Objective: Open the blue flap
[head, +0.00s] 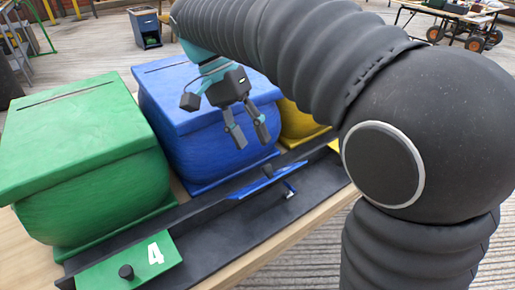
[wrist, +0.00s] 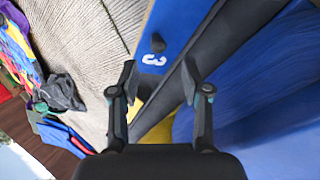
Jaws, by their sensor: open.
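The blue flap (head: 262,185) is at the black rail in front of the blue box (head: 190,120). In the head view it shows as a narrow strip, tilted unlike the flat-faced green flap; I cannot tell how far it stands open. In the wrist view the blue flap (wrist: 172,22) shows its white 3 and black knob (wrist: 158,42), just beyond my fingertips. My gripper (head: 246,138) is open and empty. It hangs in front of the blue box, above and behind the flap, apart from the knob.
A green box (head: 80,150) and a green flap (head: 130,262) marked 4 are at the left. A yellow box (head: 300,122) is partly hidden behind my arm. A black rail (head: 225,243) runs along the table front. A small blue-and-white piece (head: 290,190) shows beneath the blue flap.

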